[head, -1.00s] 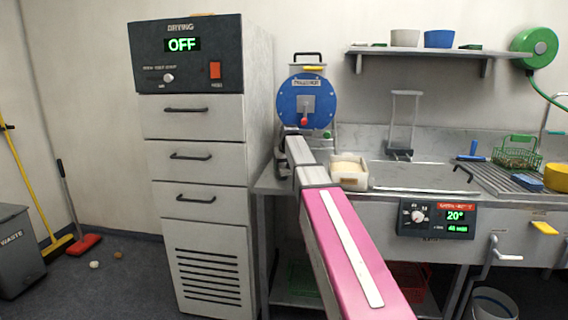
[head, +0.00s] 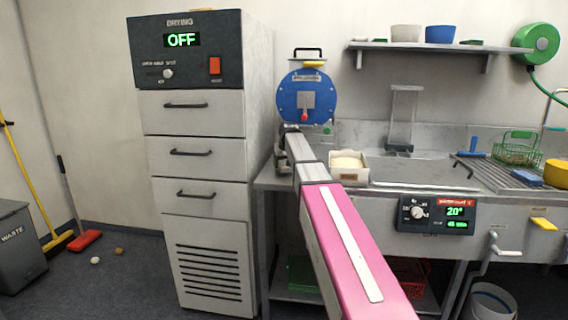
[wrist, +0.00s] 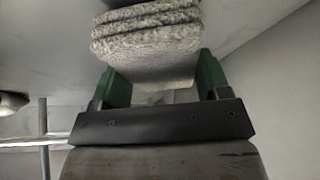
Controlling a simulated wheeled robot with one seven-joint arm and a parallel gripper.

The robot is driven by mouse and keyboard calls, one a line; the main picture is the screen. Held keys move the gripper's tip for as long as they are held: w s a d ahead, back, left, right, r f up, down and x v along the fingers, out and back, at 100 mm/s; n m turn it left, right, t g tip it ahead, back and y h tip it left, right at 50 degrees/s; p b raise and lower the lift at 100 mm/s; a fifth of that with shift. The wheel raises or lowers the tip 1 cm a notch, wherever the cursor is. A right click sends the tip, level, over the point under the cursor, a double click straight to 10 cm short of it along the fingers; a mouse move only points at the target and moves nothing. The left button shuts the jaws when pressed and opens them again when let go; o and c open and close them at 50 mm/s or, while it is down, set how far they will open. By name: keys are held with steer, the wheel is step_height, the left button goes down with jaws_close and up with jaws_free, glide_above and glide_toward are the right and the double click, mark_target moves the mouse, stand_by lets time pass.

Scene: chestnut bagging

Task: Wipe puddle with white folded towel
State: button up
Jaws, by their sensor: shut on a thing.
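The white folded towel (wrist: 150,45) shows in the wrist view as a thick, speckled stack of layers. My gripper (wrist: 163,82) is shut on it, with a green finger on each side and the folded layers sticking out beyond the fingertips. In the head view my arm reaches to the left end of the sink bench, and its own links hide the gripper and the towel. I cannot make out the puddle in either view. Whether the towel touches a surface is not clear.
A pale box (head: 349,177) with whitish contents stands on the bench right beside my arm. A blue round machine (head: 306,97) stands behind. The drying cabinet (head: 205,240) is to the left. A green basket (head: 517,150) and yellow bowl (head: 557,174) are at the right.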

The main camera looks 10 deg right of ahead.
mark_target(283, 166)
steer(key=shift+f, duration=0.65)
steer(key=shift+s, duration=0.15)
steer(key=shift+s+a+r, duration=0.1)
steer(key=shift+s+a, duration=0.2)
steer(key=shift+s, duration=0.55)
steer(key=shift+s+a, duration=0.3)
steer(key=shift+s, duration=0.5)
steer(key=shift+s+a, duration=0.3)
steer(key=shift+s, duration=0.6)
steer(key=shift+s+a, duration=0.25)
steer(key=shift+s, duration=0.6)
steer(key=shift+w, duration=0.15)
steer(key=shift+w+d, duration=0.3)
steer(key=shift+w, duration=0.55)
steer(key=shift+w+d, duration=0.25)
steer(key=shift+w, duration=0.55)
steer(key=shift+w+d, duration=0.3)
steer(key=shift+w, duration=0.6)
steer(key=shift+w+d, duration=0.3)
steer(key=shift+w, duration=0.55)
